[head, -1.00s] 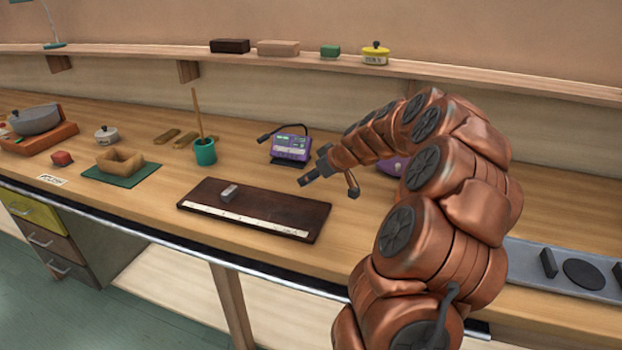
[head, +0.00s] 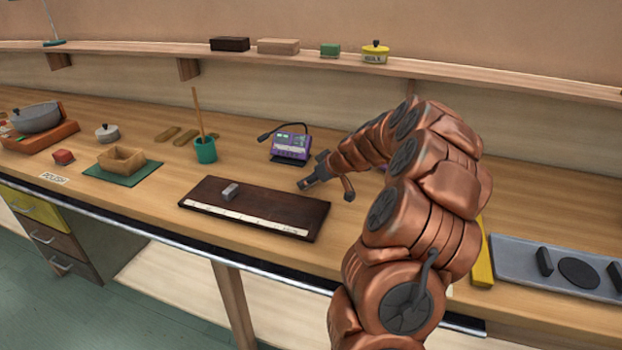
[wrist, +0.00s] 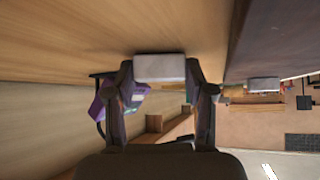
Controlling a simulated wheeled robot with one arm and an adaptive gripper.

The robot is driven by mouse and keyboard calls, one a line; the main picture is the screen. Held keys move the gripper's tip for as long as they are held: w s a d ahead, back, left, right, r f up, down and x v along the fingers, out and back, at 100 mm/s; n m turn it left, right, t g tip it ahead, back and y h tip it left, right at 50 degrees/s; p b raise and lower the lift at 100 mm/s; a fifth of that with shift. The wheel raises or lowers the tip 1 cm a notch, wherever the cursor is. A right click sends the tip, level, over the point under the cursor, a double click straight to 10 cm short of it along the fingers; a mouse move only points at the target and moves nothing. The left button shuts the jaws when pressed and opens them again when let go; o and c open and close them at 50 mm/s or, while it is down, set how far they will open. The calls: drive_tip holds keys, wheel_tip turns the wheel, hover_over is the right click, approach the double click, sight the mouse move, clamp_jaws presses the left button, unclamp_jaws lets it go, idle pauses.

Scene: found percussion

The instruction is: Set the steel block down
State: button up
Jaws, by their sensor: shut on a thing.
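My gripper (head: 306,184) reaches left, low over the bench, just right of the dark board. In the wrist view my gripper (wrist: 162,75) is shut on a pale grey block, seemingly the steel block (wrist: 160,68), held across both fingertips close to the wood. I cannot tell whether it touches the bench. In the head view the held block is too small to make out clearly. A second, similar grey block (head: 229,191) lies on the dark board (head: 265,207), which has a pale marked strip along its front; that block also shows in the wrist view (wrist: 263,85).
A purple device (head: 290,145) stands behind the board, with a teal cup (head: 205,149) holding a stick to its left. A tan open box (head: 121,160) sits on a green mat farther left. A yellow bar (head: 483,262) and grey tray (head: 510,262) lie at right.

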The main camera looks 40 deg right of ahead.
drive_tip(key=shift+f+b, duration=0.25)
drive_tip(key=shift+b, duration=0.1)
drive_tip(key=o, duration=1.5)
drive_tip(key=shift+r, duration=0.1)
drive_tip(key=shift+r+p, duration=0.2)
drive_tip(key=shift+p, duration=0.2)
drive_tip(key=b+v, duration=0.2)
drive_tip(key=v, duration=1)
drive_tip(key=shift+s+f, duration=0.1)
drive_tip(key=shift+f, duration=0.05)
